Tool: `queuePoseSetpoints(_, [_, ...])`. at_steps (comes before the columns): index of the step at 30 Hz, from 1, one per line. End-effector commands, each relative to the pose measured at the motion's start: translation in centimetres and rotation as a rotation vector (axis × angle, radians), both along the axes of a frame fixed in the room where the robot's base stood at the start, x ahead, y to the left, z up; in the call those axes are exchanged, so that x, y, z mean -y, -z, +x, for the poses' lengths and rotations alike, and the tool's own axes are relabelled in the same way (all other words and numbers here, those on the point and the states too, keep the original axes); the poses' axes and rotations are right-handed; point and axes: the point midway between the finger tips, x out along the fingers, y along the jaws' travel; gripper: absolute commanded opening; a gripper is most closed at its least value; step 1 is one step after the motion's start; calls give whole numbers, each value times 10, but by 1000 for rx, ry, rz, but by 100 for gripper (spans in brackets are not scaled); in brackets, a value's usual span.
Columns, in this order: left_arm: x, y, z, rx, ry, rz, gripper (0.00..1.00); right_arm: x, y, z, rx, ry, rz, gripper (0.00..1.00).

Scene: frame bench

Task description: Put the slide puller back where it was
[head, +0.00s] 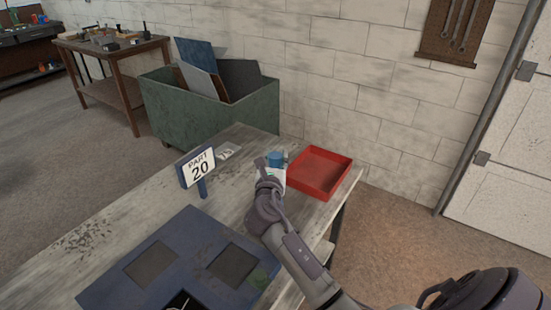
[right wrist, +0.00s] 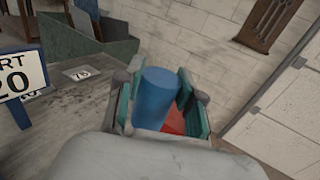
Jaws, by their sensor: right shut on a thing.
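My right gripper (head: 272,165) is shut on a blue cylinder, likely the slide puller (head: 276,158), above the far end of the bench. In the right wrist view the blue cylinder (right wrist: 153,98) stands up between the two fingers of my right gripper (right wrist: 158,105), slightly tilted. Its lower part is hidden by the gripper. A red tray (head: 342,168) is just right of it in the head view and looks empty; a bit of red shows behind the cylinder in the wrist view. My left gripper is not in view.
A "PART 20" sign (head: 197,166) and a small numbered card (head: 229,151) are on the bench (head: 130,222) left of the gripper. A dark blue frame plate (head: 190,262) with square recesses lies at the front. A green bin (head: 195,115) stands behind the bench.

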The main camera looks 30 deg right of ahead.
Motion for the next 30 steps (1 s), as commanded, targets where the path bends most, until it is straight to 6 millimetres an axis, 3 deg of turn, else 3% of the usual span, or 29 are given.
queuePoseSetpoints(12, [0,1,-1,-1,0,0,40,0,2,0,7,-1,-2,0])
queuePoseSetpoints(13, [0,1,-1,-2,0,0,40,0,4,0,1,0,0,42])
queuePoseSetpoints(17, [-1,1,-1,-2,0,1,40,0,4,0,1,0,1,62])
queuePoseSetpoints(27, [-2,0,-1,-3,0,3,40,0,0,0,2,0,1,62])
queuePoseSetpoints(30, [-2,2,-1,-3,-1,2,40,-7,3,-8,0,-1,1,62])
